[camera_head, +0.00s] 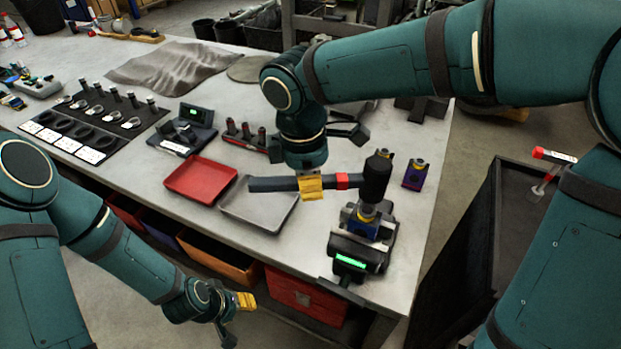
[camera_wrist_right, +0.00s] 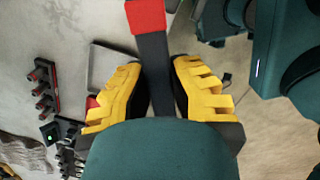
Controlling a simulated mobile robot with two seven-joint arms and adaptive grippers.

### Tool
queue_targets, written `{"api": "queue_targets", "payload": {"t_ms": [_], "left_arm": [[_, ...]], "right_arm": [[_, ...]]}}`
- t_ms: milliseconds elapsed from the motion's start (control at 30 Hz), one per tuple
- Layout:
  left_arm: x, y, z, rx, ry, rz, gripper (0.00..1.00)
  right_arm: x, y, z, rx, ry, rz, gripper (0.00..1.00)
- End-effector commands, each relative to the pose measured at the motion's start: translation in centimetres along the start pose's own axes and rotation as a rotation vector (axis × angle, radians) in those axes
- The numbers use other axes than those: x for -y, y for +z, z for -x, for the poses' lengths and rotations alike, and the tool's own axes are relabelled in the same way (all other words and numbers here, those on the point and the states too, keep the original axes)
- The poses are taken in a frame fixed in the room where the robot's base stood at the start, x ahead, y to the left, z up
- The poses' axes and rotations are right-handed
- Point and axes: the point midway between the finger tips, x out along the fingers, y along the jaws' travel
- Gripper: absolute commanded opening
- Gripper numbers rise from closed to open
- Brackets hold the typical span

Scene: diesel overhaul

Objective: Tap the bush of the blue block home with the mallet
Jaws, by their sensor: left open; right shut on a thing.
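The mallet (camera_head: 375,178) has a black head, a red collar and a dark handle. My right gripper (camera_head: 311,187) is shut on the handle, which also shows between its yellow fingers in the right wrist view (camera_wrist_right: 155,75). The mallet lies level, its head above the blue block (camera_head: 366,228), which sits in a black fixture with a lit green display (camera_head: 351,262). A brassy bush (camera_head: 367,212) shows at the top of the block, right under the head. I cannot tell whether they touch. My left gripper (camera_head: 236,308) is open and empty, low in front of the table.
A red tray (camera_head: 200,180) and a grey tray (camera_head: 259,211) lie left of the fixture. A purple block (camera_head: 415,176) with a brassy top stands behind it to the right. Black racks with parts fill the left of the table. A dark cart (camera_head: 500,235) stands at right.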

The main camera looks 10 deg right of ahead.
Motion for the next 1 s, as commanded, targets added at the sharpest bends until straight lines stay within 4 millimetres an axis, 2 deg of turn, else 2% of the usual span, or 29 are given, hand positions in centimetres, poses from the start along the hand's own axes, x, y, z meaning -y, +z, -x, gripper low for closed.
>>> {"api": "queue_targets", "payload": {"t_ms": [233,333,633,1000], "left_arm": [[0.0,0.0,0.1,0.000,0.000,0.000,0.44],[0.1,0.0,-0.3,0.000,0.000,0.000,0.44],[1.5,0.6,-4.0,0.000,0.000,0.000,0.44],[1.0,0.4,-2.6,0.000,0.000,0.000,0.44]], "right_arm": [[0.0,0.0,0.0,0.000,0.001,0.000,0.00],[0.0,-0.1,-0.6,0.001,0.000,0.000,0.00],[0.0,-0.7,-6.5,0.002,0.000,0.002,0.00],[0.0,-0.6,-4.9,0.001,0.001,0.000,0.00]]}}
